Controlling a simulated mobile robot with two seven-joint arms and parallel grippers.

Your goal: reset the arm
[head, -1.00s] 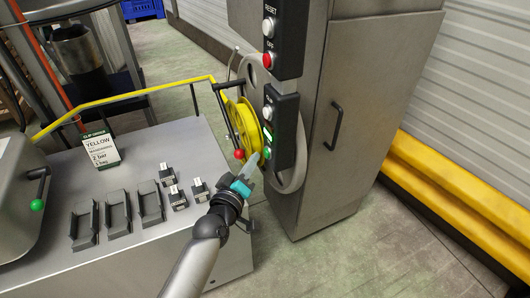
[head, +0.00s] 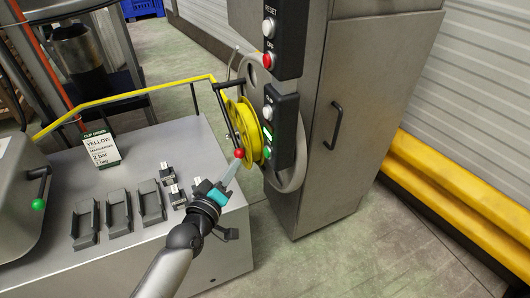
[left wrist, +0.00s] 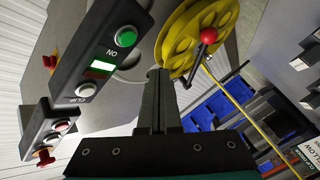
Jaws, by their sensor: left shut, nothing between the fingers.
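My left arm comes in from the bottom in the head view. My left gripper (head: 232,168) is shut and empty, its tip just below the red ball knob (head: 239,153) of a lever beside the yellow reel (head: 243,130). In the left wrist view the shut gripper (left wrist: 157,75) points toward the panel and reel, apart from the buttons as far as I can tell. The control box (left wrist: 100,55) there shows a green ON button (left wrist: 126,37), a lit green window and a white CLIP button (left wrist: 85,90). My right gripper is not in view.
A tall steel cabinet (head: 350,120) stands right of the reel. The steel table (head: 190,140) holds a YELLOW sign (head: 101,149), several small clip blocks and grey holders (head: 118,212). A yellow rail (head: 130,95) runs behind. Floor (head: 370,250) is clear at lower right.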

